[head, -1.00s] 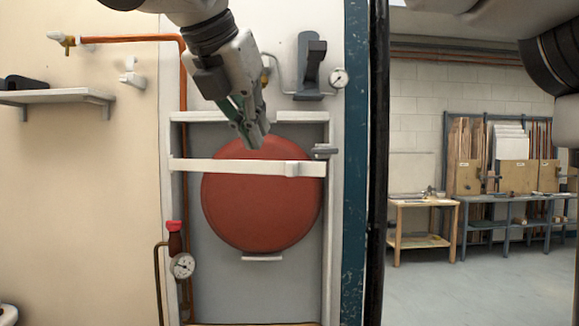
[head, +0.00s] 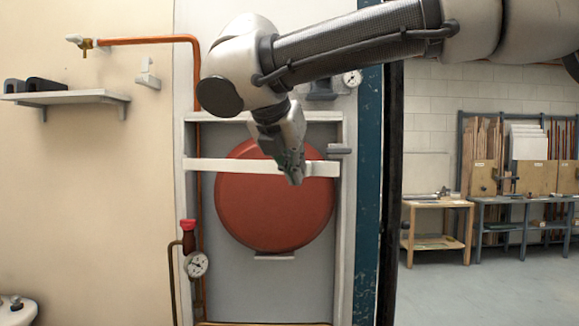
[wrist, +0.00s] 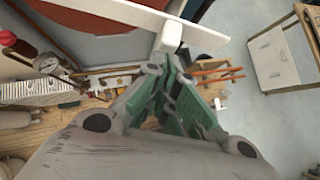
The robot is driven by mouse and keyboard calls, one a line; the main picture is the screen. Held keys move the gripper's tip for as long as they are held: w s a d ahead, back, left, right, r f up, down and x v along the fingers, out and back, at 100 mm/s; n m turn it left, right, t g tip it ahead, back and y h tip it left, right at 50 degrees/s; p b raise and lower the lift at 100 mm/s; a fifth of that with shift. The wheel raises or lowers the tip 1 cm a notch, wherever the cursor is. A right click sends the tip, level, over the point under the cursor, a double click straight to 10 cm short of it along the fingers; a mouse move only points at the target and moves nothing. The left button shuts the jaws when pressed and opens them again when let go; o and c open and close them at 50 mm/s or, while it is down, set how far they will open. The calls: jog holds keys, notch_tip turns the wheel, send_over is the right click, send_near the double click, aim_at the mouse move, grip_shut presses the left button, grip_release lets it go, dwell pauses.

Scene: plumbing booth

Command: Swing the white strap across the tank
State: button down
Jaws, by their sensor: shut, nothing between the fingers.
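The white strap (head: 225,166) lies level across the upper part of the round red tank (head: 275,215), from the left side of the frame to just below a grey latch bracket (head: 339,150) at the right. I cannot tell whether its right end touches the bracket. My gripper (head: 294,180) is shut and empty, pointing down in front of the strap's right part and hiding some of it. In the wrist view, the strap (wrist: 205,36) runs beyond my fingertips (wrist: 172,62), with a white block (wrist: 170,36) on it close to them. Contact is unclear.
A gauge (head: 196,264) with a red-capped fitting stands at the recess's lower left. A copper pipe (head: 140,40) runs along the upper left, above a shelf (head: 70,97). A dark blue post (head: 369,200) bounds the right side; open floor and workbenches lie beyond.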

aim_at(311, 162)
dwell(0.3)
jog(key=shift+n+y, duration=0.7)
jog(key=shift+n, duration=0.2)
jog(key=w+d, duration=0.1)
jog(key=w, duration=0.1)
jog(key=w+d, duration=0.1)
jog(key=w, duration=0.1)
jog(key=w+d, duration=0.2)
jog(key=w+d+n+y, duration=0.1)
jog(key=w+d+n, duration=0.1)
jog(key=w, duration=0.6)
jog(key=shift+w+d+r+t, duration=0.15)
jog(key=shift+w+d+t, duration=0.1)
jog(key=shift+t, duration=0.15)
jog(key=shift+s, duration=0.1)
